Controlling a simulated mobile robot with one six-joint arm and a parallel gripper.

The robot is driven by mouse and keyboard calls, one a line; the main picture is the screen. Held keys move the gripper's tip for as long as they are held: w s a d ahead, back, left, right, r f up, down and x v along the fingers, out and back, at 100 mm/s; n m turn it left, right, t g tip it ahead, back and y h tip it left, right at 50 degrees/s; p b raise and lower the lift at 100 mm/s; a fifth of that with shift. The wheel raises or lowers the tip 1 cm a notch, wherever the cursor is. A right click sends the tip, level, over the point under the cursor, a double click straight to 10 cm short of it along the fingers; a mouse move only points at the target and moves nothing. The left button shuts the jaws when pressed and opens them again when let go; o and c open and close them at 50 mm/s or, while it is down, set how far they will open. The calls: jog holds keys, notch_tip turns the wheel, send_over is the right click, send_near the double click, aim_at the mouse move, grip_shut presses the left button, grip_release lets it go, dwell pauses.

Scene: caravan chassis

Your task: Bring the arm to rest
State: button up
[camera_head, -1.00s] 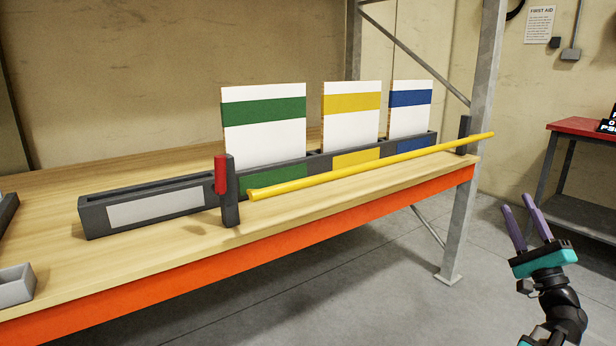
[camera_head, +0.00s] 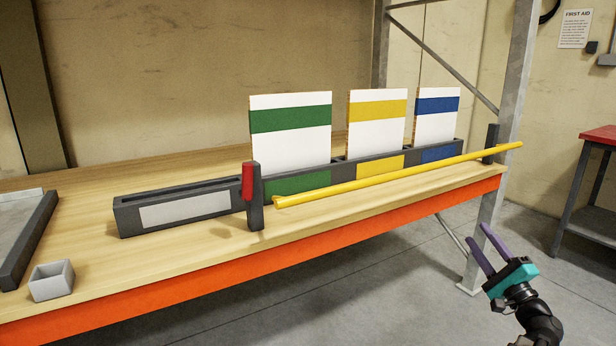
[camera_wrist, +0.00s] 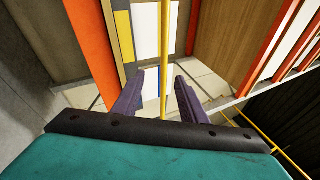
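My gripper (camera_head: 484,249) is at the lower right of the head view, out in front of the bench's front edge and apart from everything on it. Its two purple fingers are spread, with nothing between them. In the wrist view the fingers (camera_wrist: 158,95) are also apart; the yellow bar shows beyond them, not held. My dark arm links run down out of the head view at the lower right.
The wooden bench (camera_head: 75,270) with an orange front beam bears a dark rack (camera_head: 122,218) with three striped boards. A yellow bar (camera_head: 400,173) runs along the rack's front, beside a red-marked post (camera_head: 253,200). A grey box (camera_head: 51,282) stands at left. Floor is clear.

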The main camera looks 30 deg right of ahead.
jog(key=w+a+f+n+g+y+p, duration=0.3)
jog(key=w+a+f+n+g+y, duration=0.15)
jog(key=w+a+f, duration=0.7)
jog(key=w+a+f+n+g+y+p, duration=0.35)
jog(key=w+a+f+y, duration=0.2)
jog(key=a+f, duration=0.6)
jog(key=a+f+n+g+y+p, duration=0.2)
jog(key=a+f+g+p, duration=0.3)
jog(key=a, duration=1)
jog(key=s+a+f+n+g+p, duration=0.2)
jog(key=s+a+f+n+g, duration=0.15)
jog(key=s+a+f, duration=0.4)
jog(key=s+a+f+n+g+p, duration=0.3)
jog(key=s+a+f+g, duration=0.2)
jog(key=a, duration=0.5)
jog(key=s+a+f+n+g+h+p, duration=0.1)
jog(key=s+n+g+h+p, duration=0.1)
jog(key=s, duration=0.6)
jog(key=s+a+f+n+g+h+p, duration=0.1)
jog(key=s+f+n+g+h+p, duration=0.1)
jog(key=s+n+h, duration=0.3)
jog(key=s+g+p, duration=0.1)
jog(key=s, duration=0.3)
jog(key=shift+g, duration=0.35)
jog(key=shift+w+r, duration=0.1)
